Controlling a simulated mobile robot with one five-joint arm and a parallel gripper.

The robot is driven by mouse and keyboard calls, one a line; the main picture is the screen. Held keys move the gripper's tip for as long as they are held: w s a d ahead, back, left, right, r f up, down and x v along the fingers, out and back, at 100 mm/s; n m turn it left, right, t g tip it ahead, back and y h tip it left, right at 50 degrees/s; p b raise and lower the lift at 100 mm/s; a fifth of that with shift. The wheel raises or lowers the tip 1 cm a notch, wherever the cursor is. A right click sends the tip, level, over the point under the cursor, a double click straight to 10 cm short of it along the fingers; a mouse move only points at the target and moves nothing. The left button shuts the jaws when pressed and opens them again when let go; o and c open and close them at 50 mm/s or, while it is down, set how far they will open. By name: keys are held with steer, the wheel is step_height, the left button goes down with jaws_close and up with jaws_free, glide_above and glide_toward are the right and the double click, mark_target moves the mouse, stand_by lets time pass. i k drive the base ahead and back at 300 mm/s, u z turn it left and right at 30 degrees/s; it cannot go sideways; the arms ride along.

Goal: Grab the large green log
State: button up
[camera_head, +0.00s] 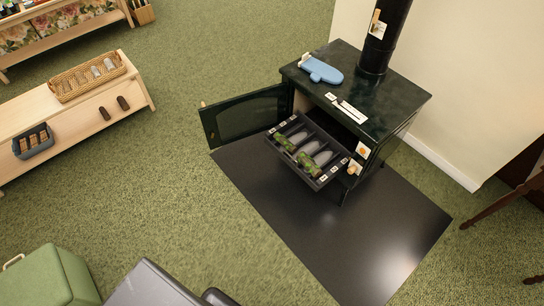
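A dark pull-out tray (318,134) with dividers juts from the open front of a dark green stove (385,103). In the tray's front part lie two mottled green pieces that look like logs: one on the left (284,143) and one on the right (308,163). The right one looks slightly larger, but the size difference is hard to judge. Grey pieces (322,157) lie behind them in the slots. My gripper is not in view; only grey parts, probably of my own body, show at the bottom edge.
The stove door (245,117) stands open to the left. A blue mitt (321,70) lies on the stove top. A black floor mat (330,235) lies under the stove. A wooden bench (85,122) stands left, a green box (45,278) lower left. Green carpet between is clear.

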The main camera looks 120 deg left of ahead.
mark_target(303, 158)
steer(key=u, duration=1.35)
steer(key=k, duration=0.2)
steer(key=u, duration=3.25)
steer(key=i, duration=2.1)
steer(key=u, duration=0.15)
